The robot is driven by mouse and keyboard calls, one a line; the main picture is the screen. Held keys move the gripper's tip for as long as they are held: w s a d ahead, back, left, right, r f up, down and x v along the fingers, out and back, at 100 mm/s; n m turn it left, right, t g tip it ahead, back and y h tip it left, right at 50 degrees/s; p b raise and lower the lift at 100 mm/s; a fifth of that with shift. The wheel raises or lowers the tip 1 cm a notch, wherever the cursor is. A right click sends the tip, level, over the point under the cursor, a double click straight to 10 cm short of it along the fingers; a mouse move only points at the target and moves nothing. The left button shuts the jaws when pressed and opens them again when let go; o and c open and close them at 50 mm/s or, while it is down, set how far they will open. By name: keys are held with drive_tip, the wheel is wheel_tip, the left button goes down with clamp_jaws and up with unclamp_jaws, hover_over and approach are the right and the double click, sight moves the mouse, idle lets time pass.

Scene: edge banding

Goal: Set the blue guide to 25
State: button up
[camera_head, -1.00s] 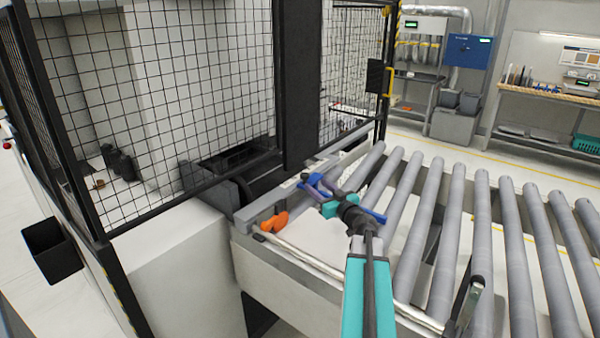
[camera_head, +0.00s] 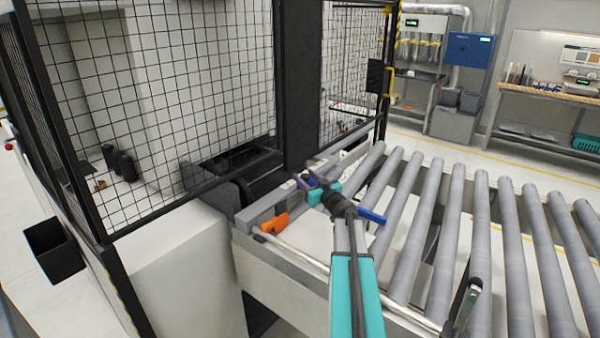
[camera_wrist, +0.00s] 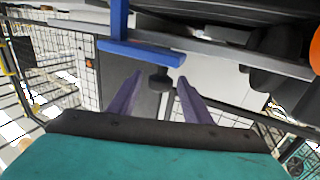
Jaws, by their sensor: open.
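The blue guide (camera_wrist: 140,49) shows in the wrist view as a T-shaped bar, its crossbar just beyond my fingertips. In the head view a blue bar (camera_head: 372,215) sticks out to the right of my wrist; the rest is hidden by my arm. My gripper (camera_wrist: 160,80) has its two purple fingers apart. A dark knob (camera_wrist: 160,84) appears between the fingertips; I cannot tell whether they touch it. In the head view my gripper (camera_head: 308,182) is over the left end of the roller table, partly hidden by the wrist. No scale or number is readable.
An orange lever (camera_head: 274,223) sits left of my gripper by the metal rail. A mesh guard (camera_head: 170,100) with a dark post (camera_head: 299,90) stands behind. Grey rollers (camera_head: 480,235) stretch right, clear of objects.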

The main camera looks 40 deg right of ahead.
drive_tip(key=shift+w+d+p, duration=0.15)
drive_tip(key=shift+w+p, duration=0.05)
drive_tip(key=shift+w, duration=0.95)
drive_tip(key=shift+w+d+p, duration=0.1)
drive_tip(key=shift+w+p, duration=0.05)
drive_tip(key=shift+w, duration=0.95)
clamp_jaws()
